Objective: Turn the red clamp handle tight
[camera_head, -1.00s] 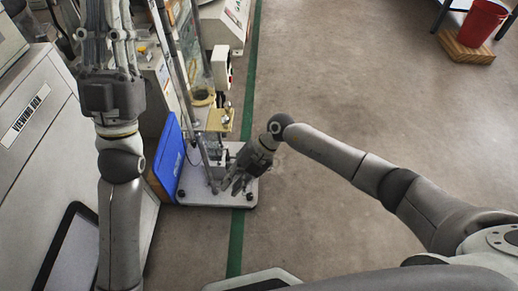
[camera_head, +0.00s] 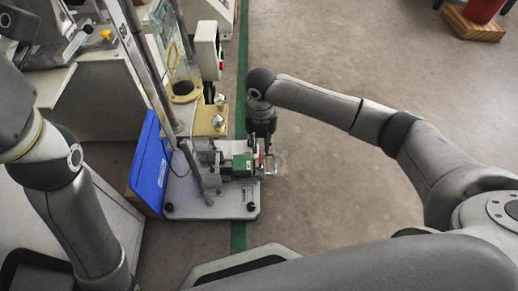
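A small clamp with a red handle (camera_head: 262,161) and a green block (camera_head: 242,164) sits on the right side of the grey base plate (camera_head: 225,208) of a test stand. My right gripper (camera_head: 264,148) points down at the red handle from the far side. Its fingers are small and dark here and partly merge with the handle. I cannot tell if they touch or close on it. My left arm comes in from the left edge, and its gripper is outside the view.
A blue panel (camera_head: 150,172) stands at the left of the base plate. Metal posts (camera_head: 150,75) and a brass block with knobs (camera_head: 211,120) rise behind the clamp. A white box (camera_head: 207,48) stands farther back.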

